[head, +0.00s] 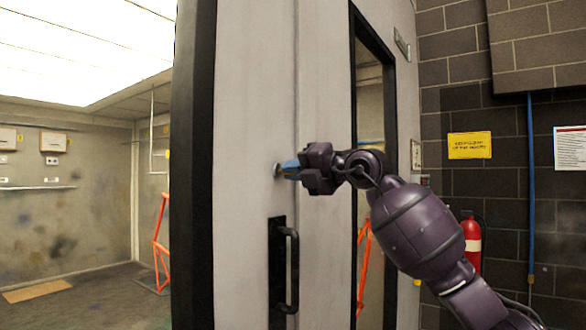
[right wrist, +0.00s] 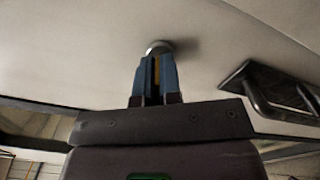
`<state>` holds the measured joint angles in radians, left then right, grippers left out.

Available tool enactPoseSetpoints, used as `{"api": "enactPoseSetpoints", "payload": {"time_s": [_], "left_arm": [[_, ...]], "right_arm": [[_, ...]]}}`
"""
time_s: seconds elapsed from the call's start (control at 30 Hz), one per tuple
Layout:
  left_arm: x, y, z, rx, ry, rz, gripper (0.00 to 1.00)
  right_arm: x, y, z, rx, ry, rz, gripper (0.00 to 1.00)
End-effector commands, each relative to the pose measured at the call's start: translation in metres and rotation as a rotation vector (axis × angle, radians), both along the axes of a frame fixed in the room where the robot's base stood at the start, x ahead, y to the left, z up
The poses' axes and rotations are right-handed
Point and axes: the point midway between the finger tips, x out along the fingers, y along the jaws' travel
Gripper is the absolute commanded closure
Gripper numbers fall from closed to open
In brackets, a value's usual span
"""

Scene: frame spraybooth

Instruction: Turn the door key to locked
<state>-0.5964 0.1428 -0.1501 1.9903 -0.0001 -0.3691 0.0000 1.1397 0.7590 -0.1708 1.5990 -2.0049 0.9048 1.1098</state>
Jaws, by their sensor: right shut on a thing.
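The door (head: 318,90) is a pale grey panel with a dark window opening, filling the middle of the head view. A small round metal lock (head: 278,170) sits on it above the black pull handle (head: 290,265). My right gripper (head: 287,169) is at the lock, its blue fingers shut on the key. In the right wrist view the fingers (right wrist: 154,80) point at the round lock (right wrist: 158,47), with a thin yellowish strip, likely the key (right wrist: 156,70), between them. Most of the key is hidden. My left gripper is not in view.
The pull handle (right wrist: 275,92) also shows in the right wrist view, beside the gripper. A red fire extinguisher (head: 471,243) is by the dark block wall at right. The lit booth with an orange frame (head: 160,245) lies at left.

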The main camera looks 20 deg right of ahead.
Motion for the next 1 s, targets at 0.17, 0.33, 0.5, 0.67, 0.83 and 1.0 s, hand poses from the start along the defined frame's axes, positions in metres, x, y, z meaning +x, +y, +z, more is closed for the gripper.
{"api": "enactPoseSetpoints", "payload": {"time_s": [0.17,0.33,0.5,0.67,0.83,1.0], "left_arm": [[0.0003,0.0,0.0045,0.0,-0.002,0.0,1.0],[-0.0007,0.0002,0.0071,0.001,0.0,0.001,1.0],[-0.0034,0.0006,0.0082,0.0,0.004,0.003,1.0],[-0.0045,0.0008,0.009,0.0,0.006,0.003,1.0],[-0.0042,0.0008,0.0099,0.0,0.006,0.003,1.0],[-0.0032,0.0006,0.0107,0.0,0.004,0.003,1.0]], "right_arm": [[0.0,-0.0002,0.0005,0.129,0.1,0.0,1.0],[0.0002,-0.0007,-0.0001,0.239,0.185,0.0,1.0],[0.0002,-0.0004,-0.0003,0.323,0.251,0.0,1.0],[0.0002,-0.0006,-0.0007,0.378,0.293,0.0,1.0],[0.0001,-0.001,-0.0009,0.41,0.318,0.0,1.0],[0.0001,-0.001,-0.0011,0.422,0.327,0.0,1.0]]}}
